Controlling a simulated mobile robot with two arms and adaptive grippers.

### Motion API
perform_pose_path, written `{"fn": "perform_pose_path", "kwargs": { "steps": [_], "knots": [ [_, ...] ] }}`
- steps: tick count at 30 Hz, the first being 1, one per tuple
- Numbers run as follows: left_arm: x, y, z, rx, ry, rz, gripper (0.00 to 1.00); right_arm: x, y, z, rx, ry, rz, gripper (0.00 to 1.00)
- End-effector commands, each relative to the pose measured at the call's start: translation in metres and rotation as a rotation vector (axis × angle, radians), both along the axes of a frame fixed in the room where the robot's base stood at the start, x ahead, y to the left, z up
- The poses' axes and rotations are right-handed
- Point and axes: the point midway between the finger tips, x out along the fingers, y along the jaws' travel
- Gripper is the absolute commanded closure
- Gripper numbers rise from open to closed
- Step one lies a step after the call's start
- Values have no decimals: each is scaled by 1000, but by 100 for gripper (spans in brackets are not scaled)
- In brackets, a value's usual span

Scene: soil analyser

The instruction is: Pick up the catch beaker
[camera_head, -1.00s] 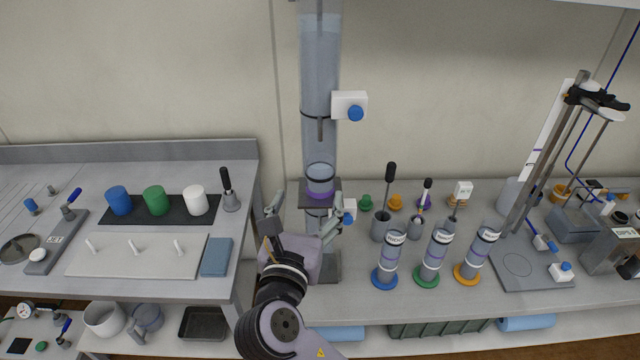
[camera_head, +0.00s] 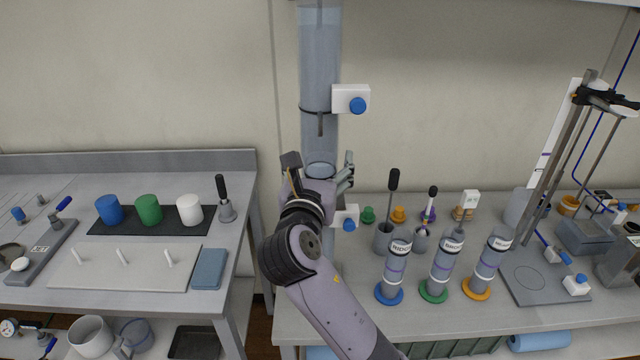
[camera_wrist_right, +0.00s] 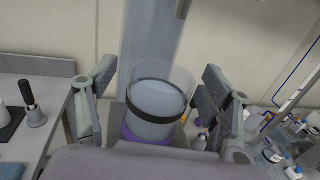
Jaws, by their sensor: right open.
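The catch beaker (camera_wrist_right: 157,108) is a clear glass cup with a dark band and a purple ring at its base. It stands upright below the tall clear column (camera_head: 320,70). In the head view only the beaker's upper rim (camera_head: 321,168) shows; my right gripper hides the rest. My right gripper (camera_head: 319,166) is open, with one finger on each side of the beaker. In the right wrist view the beaker is between the spread fingers (camera_wrist_right: 158,85), with gaps visible on both sides. My left gripper is not in view.
A metal outlet tube (camera_head: 320,124) points down above the beaker. A white clamp with a blue knob (camera_head: 351,100) is on the column. Labelled cylinders (camera_head: 442,265) stand to the right. The left table (camera_head: 60,310) holds coloured cups (camera_head: 149,209).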

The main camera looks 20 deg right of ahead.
Motion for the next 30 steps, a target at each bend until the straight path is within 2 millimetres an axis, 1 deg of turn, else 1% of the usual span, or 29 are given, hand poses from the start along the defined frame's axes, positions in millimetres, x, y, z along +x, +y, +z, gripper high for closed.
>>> {"fn": "perform_pose_path", "kwargs": {
  "steps": [4,27,30],
  "knots": [
    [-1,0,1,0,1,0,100,0,0,1,0,0,0,27],
    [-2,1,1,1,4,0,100,0,0,0,0,0,1,78],
    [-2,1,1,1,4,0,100,0,0,0,0,0,1,84]
  ]
}}
